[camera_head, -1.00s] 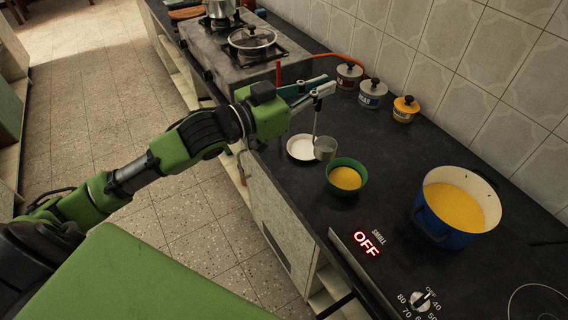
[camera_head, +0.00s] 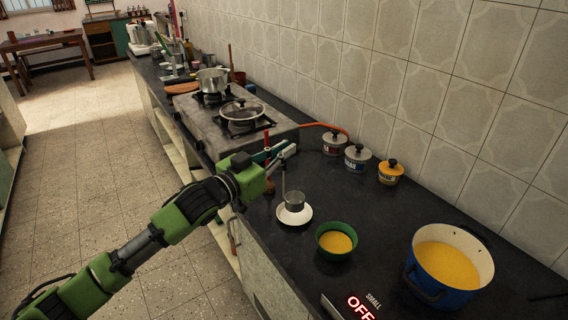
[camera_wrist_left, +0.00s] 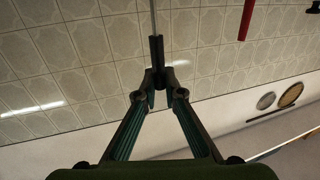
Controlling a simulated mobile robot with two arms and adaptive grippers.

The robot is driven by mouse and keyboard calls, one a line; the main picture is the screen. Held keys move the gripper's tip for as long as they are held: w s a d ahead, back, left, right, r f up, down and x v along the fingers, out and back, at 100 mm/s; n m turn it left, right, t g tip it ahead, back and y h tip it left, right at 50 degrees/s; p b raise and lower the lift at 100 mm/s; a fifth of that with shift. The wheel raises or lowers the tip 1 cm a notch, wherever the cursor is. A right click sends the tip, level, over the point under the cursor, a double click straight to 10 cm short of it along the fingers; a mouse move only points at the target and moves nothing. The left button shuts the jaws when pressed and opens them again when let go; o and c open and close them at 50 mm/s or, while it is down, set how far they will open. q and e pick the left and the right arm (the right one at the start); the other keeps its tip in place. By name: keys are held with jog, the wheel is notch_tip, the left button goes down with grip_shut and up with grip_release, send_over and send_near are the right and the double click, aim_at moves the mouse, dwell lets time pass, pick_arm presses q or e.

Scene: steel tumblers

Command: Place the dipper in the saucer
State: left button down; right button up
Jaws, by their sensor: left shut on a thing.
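The dipper is a small steel cup (camera_head: 294,201) with a long, thin upright handle. My left gripper (camera_head: 284,153) is shut on the top of that handle. In the left wrist view the fingertips (camera_wrist_left: 158,77) close together on the handle (camera_wrist_left: 153,18). The white saucer (camera_head: 292,220) lies on the dark counter, and the dipper's cup is over its middle, covering part of it. I cannot tell whether the cup touches the saucer. My right gripper is not in view.
A green bowl (camera_head: 318,243) of yellow food stands right of the saucer, and a blue pot (camera_head: 413,275) of it farther right. Several lidded jars (camera_head: 357,158) line the wall. A red-handled bottle (camera_head: 268,160) stands behind the gripper, before the stove (camera_head: 200,132).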

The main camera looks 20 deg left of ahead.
pick_arm(q)
notch_tip(320, 180, down, 6)
jog(key=w, duration=0.2)
jog(key=shift+w+a+p, duration=0.25)
jog(key=shift+a+p, duration=0.1)
jog(key=shift+p, duration=0.05)
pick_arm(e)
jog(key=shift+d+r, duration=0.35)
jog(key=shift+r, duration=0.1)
pick_arm(q)
jog(key=c, duration=2.1)
grip_release()
jog(key=shift+f, duration=0.2)
jog(key=shift+c, duration=0.2)
jog(key=shift+s+r, duration=0.1)
jog(key=shift+r, duration=0.05)
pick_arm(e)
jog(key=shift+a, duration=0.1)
